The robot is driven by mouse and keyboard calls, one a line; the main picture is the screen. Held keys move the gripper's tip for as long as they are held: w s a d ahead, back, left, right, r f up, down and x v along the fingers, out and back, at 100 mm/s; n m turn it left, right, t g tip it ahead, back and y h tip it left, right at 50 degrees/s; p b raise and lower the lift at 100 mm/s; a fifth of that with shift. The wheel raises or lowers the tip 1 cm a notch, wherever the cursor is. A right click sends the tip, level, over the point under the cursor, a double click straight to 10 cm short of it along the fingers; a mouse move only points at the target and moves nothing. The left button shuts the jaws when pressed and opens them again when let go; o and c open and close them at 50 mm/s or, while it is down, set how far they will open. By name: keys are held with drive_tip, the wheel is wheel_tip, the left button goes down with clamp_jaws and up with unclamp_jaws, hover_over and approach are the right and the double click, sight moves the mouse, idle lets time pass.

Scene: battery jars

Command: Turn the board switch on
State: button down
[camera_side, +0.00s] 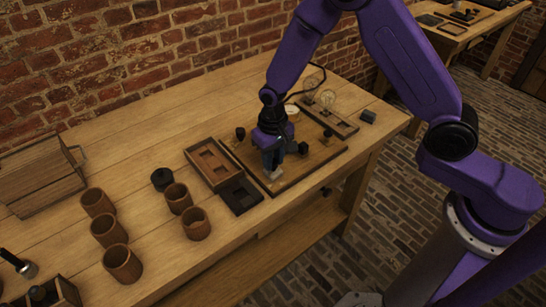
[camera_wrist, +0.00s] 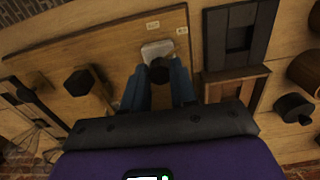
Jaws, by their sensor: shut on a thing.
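The wooden board (camera_side: 322,158) lies flat toward the right part of the bench. The board switch shows in the wrist view as a black knob (camera_wrist: 159,70) in front of a pale plate (camera_wrist: 156,48); the plate also shows at the board's front left in the side view (camera_side: 273,175). My gripper (camera_side: 272,163) points down over it. In the wrist view its blue fingers (camera_wrist: 160,82) sit on both sides of the knob, shut on it.
A wooden box (camera_side: 201,148) and a dark tray (camera_side: 242,195) lie close left of the board.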

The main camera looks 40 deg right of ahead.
drive_tip(key=shift+m, duration=0.3)
drive_tip(key=c, duration=0.9)
unclamp_jaws()
wheel_tip(320, 180, up, 18)
drive_tip(key=shift+f, duration=0.25)
drive_tip(key=s+d+n, duration=0.3)
drive_tip(key=s+n, duration=0.1)
drive_tip(key=s, duration=0.5)
drive_tip(key=s+d+r+n, duration=0.1)
drive_tip(key=s+d+n, duration=0.3)
drive_tip(key=s, duration=0.6)
drive_tip(key=s+d+n, duration=0.4)
drive_tip(key=s+n, duration=0.1)
drive_tip(key=s, duration=0.4)
drive_tip(key=shift+s+d+r+n, duration=0.1)
drive_tip(key=shift+s+r+n, duration=0.05)
drive_tip(key=shift+s+n, duration=0.2)
